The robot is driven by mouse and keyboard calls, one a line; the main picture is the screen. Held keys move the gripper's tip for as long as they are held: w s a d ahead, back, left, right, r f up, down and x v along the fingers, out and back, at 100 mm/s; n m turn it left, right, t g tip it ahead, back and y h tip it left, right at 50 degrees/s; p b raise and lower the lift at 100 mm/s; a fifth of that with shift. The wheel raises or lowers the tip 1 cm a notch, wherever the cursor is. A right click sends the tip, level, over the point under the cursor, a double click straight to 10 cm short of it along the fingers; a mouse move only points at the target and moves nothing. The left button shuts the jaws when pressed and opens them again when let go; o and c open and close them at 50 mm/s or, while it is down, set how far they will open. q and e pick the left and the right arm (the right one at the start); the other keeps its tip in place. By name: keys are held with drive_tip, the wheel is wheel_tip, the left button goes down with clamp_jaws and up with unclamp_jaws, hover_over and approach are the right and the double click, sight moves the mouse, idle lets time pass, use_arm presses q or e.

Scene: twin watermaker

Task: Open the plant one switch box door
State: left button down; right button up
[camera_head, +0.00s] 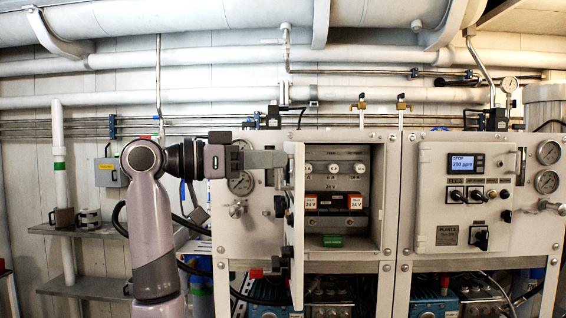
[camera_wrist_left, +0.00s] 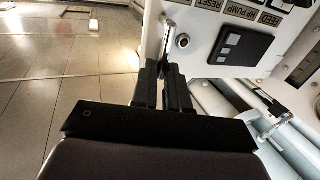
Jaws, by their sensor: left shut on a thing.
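The plant one switch box door (camera_head: 298,225) stands swung open, seen nearly edge-on, at the left side of its box (camera_head: 390,200). The box inside shows fuses (camera_head: 335,168), a black and orange unit with 24 V labels (camera_head: 333,202) and a green terminal block. My left gripper (camera_head: 284,160) reaches in from the left at the upper part of the door. The left wrist view shows the door's labelled front (camera_wrist_left: 205,62) and my left gripper's fingers (camera_wrist_left: 167,75) shut on a metal door handle (camera_wrist_left: 167,42); the exact contact is partly hidden. My right gripper is not in view.
The plant two switch box door (camera_head: 465,205) is closed at the right. Gauges (camera_head: 240,182) and a valve are on the panel behind my left arm. Pipes run above. A shelf (camera_head: 95,230) is at the left. The left wrist view shows clear tiled floor (camera_wrist_left: 60,80).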

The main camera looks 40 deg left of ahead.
use_arm(q)
drive_tip(key=s+a, duration=0.2)
drive_tip(key=a, duration=0.4)
drive_tip(key=shift+s+a+r, duration=0.15)
drive_tip(key=shift+s+r, duration=0.2)
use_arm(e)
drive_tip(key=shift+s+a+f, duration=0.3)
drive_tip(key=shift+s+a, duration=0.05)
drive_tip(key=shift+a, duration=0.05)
use_arm(q)
drive_tip(key=c, duration=1.2)
unclamp_jaws()
drive_tip(key=shift+w, duration=0.2)
drive_tip(key=shift+w+f+b, duration=0.15)
drive_tip(key=shift+f+b, duration=0.05)
drive_tip(key=shift+b, duration=0.1)
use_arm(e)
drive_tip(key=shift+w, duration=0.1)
use_arm(q)
drive_tip(key=shift+d+f, duration=0.15)
drive_tip(key=shift+d, duration=0.05)
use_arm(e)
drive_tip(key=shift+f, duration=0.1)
